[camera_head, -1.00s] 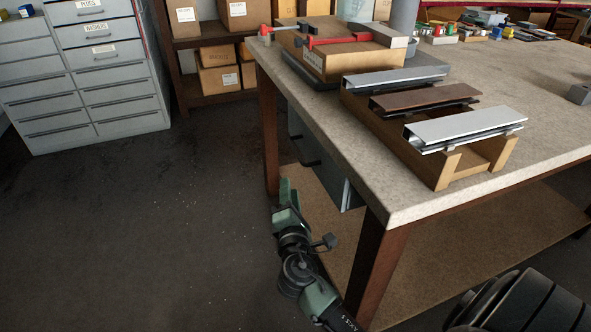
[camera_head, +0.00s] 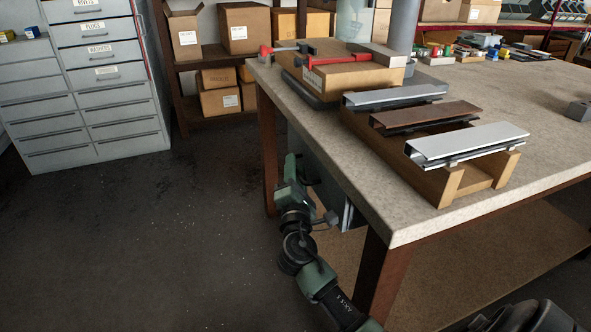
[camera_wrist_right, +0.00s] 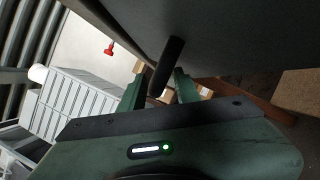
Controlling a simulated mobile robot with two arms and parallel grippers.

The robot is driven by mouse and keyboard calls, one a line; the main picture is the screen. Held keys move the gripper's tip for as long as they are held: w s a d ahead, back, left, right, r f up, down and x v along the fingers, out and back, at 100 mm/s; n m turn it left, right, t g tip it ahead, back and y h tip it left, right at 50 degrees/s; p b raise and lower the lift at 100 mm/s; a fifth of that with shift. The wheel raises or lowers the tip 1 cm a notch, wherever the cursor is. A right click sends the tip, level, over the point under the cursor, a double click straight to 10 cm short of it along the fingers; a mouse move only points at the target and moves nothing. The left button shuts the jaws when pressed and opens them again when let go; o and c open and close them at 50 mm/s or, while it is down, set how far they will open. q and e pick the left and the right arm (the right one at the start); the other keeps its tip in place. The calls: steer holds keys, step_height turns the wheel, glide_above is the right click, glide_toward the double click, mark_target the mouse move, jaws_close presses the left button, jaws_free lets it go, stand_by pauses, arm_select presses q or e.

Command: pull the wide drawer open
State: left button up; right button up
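The wide drawer (camera_head: 327,188) is a grey unit hung under the workbench top, its front facing left. In the head view my right gripper (camera_head: 298,168) is at that front and hides much of it. In the right wrist view the drawer front (camera_wrist_right: 235,45) is the dark grey surface at the top. Its black bar handle (camera_wrist_right: 168,62) reaches down between the two green fingers of my right gripper (camera_wrist_right: 160,90). The fingers look apart, with a narrow gap beside the bar; firm contact does not show. My left gripper is out of view.
The workbench (camera_head: 310,125) carries a wooden rack (camera_head: 425,182) with three metal profiles and a board with red clamps (camera_head: 335,60). Its brown front leg (camera_head: 385,275) stands close to my right arm. Grey cabinets (camera_head: 95,100) stand at back left. The floor left is clear.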

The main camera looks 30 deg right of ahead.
jaws_close()
steer(key=shift+f, duration=0.1)
stand_by(1.2)
